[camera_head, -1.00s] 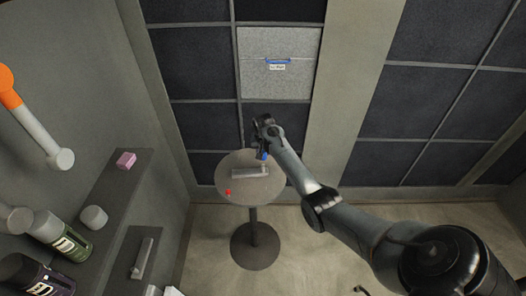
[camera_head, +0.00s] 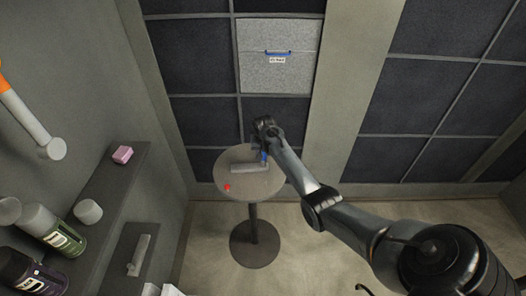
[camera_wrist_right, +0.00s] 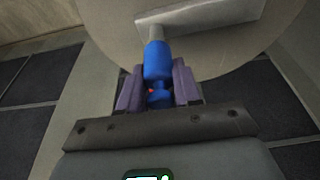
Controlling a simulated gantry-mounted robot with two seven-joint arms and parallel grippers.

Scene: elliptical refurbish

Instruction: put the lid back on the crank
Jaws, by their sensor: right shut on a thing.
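The crank (camera_head: 248,168) is a grey flat bar lying on a small round table (camera_head: 232,157). Its blue handle (camera_wrist_right: 157,62) joins the bar by a short grey stem. My right gripper (camera_wrist_right: 159,92) is shut on the blue handle, with its purple-grey finger pads on both sides. In the head view my right gripper (camera_head: 263,147) is at the table's far right edge. A small red piece (camera_head: 227,187), perhaps the lid, lies on the table near its front left, apart from the crank. A tiny red spot shows between the fingers in the wrist view. My left gripper is not in view.
A dark shelf (camera_head: 112,180) on the left holds a pink block (camera_head: 122,154), a pale round piece (camera_head: 88,211) and spray cans (camera_head: 52,231). Dark panels line the back wall. The table's front part is clear around the red piece.

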